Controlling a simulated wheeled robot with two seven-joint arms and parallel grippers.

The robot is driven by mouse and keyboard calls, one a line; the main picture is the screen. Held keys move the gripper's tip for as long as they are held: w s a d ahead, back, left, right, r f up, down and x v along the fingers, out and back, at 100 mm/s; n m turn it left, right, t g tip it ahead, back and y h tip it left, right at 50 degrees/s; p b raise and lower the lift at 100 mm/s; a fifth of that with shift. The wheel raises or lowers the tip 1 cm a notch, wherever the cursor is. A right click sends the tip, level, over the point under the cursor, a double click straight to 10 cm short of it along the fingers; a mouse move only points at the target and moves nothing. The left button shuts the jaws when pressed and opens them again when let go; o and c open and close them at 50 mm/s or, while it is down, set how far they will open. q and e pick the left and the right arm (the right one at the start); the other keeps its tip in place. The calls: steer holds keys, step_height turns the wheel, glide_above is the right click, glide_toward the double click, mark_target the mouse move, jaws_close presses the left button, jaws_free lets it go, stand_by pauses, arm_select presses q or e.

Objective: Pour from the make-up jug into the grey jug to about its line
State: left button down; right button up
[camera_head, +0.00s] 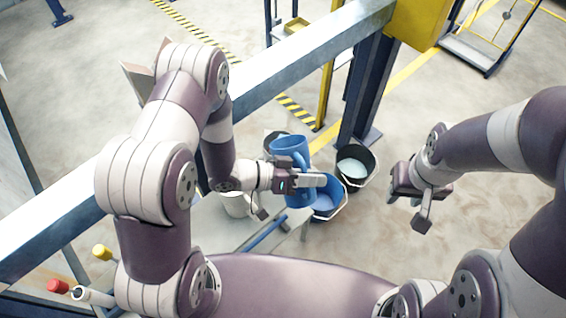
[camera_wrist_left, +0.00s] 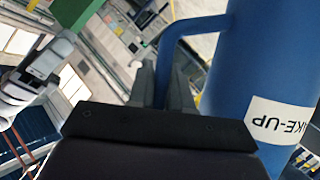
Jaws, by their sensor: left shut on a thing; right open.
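The make-up jug (camera_head: 290,146) is blue and held up over the pails in the head view. My left gripper (camera_head: 313,181) is shut on its handle. In the left wrist view the jug (camera_wrist_left: 250,60) fills the right side, its white MAKE-UP label upside down and partly cut off; the fingers (camera_wrist_left: 172,85) close around the handle (camera_wrist_left: 192,28). A pale grey-white vessel (camera_head: 236,205) stands on the bench behind my left forearm, partly hidden; I cannot tell if it is the grey jug. My right gripper (camera_head: 408,210) is open, empty and well to the right.
A black pail with pale liquid (camera_head: 355,168) stands right of the jug, and a pail with blue contents (camera_head: 326,205) lies below it. Another dark pail (camera_head: 272,138) is partly hidden behind. A long metal beam (camera_head: 290,72) and a dark post (camera_head: 366,90) stand beyond. Floor around my right gripper is clear.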

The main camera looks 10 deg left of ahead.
arm_select(q)
steer(key=shift+r, duration=0.1)
stand_by(0.4)
steer(key=shift+w+r+p, duration=0.1)
steer(key=shift+r+p, duration=0.1)
steer(key=shift+p, duration=0.2)
steer(key=shift+a+f+n, duration=0.1)
steer(key=shift+n, duration=0.2)
stand_by(0.7)
